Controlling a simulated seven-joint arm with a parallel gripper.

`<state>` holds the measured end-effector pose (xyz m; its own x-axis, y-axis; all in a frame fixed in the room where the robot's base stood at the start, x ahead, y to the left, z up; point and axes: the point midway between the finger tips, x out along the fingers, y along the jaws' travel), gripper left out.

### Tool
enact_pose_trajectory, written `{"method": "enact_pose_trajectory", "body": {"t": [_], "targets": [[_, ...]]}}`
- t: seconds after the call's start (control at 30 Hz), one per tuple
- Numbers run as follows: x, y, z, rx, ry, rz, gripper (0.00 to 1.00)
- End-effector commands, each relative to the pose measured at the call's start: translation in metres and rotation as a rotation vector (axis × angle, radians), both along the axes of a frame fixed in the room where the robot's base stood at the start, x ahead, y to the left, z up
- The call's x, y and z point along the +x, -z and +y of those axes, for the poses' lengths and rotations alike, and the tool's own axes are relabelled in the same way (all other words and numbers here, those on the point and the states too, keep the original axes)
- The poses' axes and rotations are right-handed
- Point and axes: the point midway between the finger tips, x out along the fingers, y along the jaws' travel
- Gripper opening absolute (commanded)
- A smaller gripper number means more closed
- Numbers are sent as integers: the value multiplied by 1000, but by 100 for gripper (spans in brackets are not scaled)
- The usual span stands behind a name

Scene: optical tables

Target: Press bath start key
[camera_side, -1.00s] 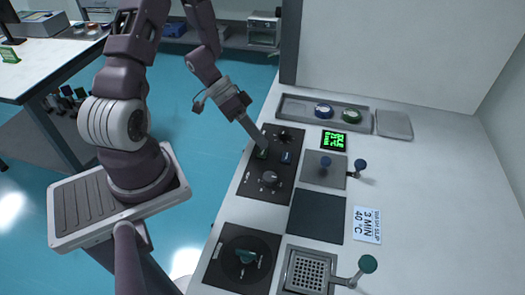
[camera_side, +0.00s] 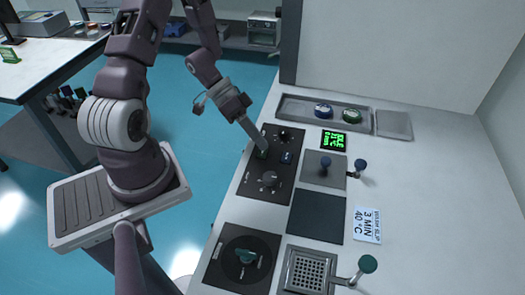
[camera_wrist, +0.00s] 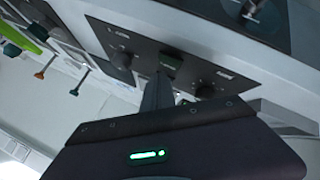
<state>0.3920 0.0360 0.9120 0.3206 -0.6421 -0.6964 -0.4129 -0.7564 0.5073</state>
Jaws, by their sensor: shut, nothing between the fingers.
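A dark control panel (camera_side: 252,186) lies on the white bench top and carries knobs and small keys. A green key (camera_side: 262,155) sits near its middle, partly hidden by my gripper in the side view. The green key also shows in the wrist view (camera_wrist: 171,64). My gripper (camera_side: 263,149) points down at the green key with its fingers shut and empty. In the wrist view the fingertips (camera_wrist: 160,76) are right beside or on the key; contact cannot be told. A blue key (camera_side: 286,157) is just right of it in the side view.
A black knob (camera_side: 283,135) and a grey knob (camera_side: 270,179) flank the keys closely. A second dark panel (camera_side: 226,267) is nearer the camera.

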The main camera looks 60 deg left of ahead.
Motion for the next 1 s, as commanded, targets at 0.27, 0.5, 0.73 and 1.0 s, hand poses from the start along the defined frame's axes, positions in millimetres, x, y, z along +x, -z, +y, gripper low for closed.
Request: {"method": "enact_pose_trajectory", "body": {"t": [0.27,0.5,0.73,1.0], "targets": [[0,4,0,1,-1,0,0],[0,5,0,1,-1,1,0],[0,8,0,0,-1,1,0],[0,11,0,1,-1,1,0]]}}
